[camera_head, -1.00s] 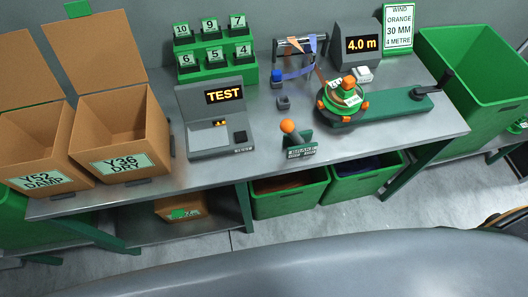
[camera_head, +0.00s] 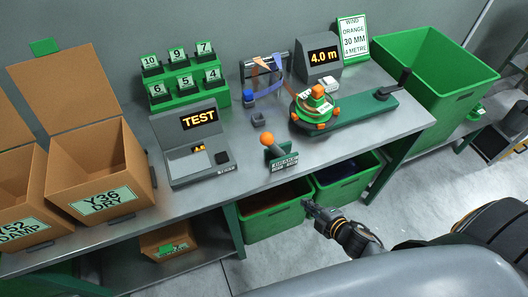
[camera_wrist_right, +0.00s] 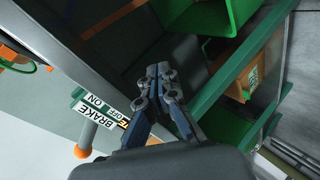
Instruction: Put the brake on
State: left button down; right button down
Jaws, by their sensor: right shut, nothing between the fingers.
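The brake lever is a short stalk with an orange knob (camera_head: 267,139) on a green base with a BRAKE label (camera_head: 285,162), at the table's front edge. The stalk leans left of its label in the head view. In the right wrist view the orange knob (camera_wrist_right: 82,152) and the label (camera_wrist_right: 98,113), with ON and OFF parts, lie left of the fingers. My right gripper (camera_head: 308,205) is shut and empty, in front of the table edge and lower right of the lever, apart from it. It also shows in the wrist view (camera_wrist_right: 158,72). My left gripper is out of view.
The winder (camera_head: 345,108) with its orange-knobbed reel stands behind and right of the lever. A TEST unit (camera_head: 197,150) stands left of it. Green bins (camera_head: 277,222) sit under the table near my right gripper. Open cartons (camera_head: 98,170) stand at the left.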

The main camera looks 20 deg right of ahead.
aim_at(272, 145)
jog(key=a+r+n+t+y, duration=0.1)
jog(key=a+r+n+y, duration=0.2)
jog(key=r, duration=0.7)
jog(key=w+a+r+n+t+y+b, duration=0.1)
jog(key=a+r+n+y, duration=0.2)
jog(key=a+r+n, duration=0.3)
notch_tip(272, 145, up, 4)
jog(key=shift+w+a+r+n, duration=0.2)
jog(key=shift+w+n, duration=0.1)
jog(key=shift+n, duration=0.4)
jog(key=w+a+p, duration=0.1)
jog(key=w+p, duration=0.3)
jog(key=w, duration=0.5)
jog(key=shift+w+a+f, duration=0.15)
jog(key=shift+w+f, duration=0.05)
jog(key=shift+y, duration=0.3)
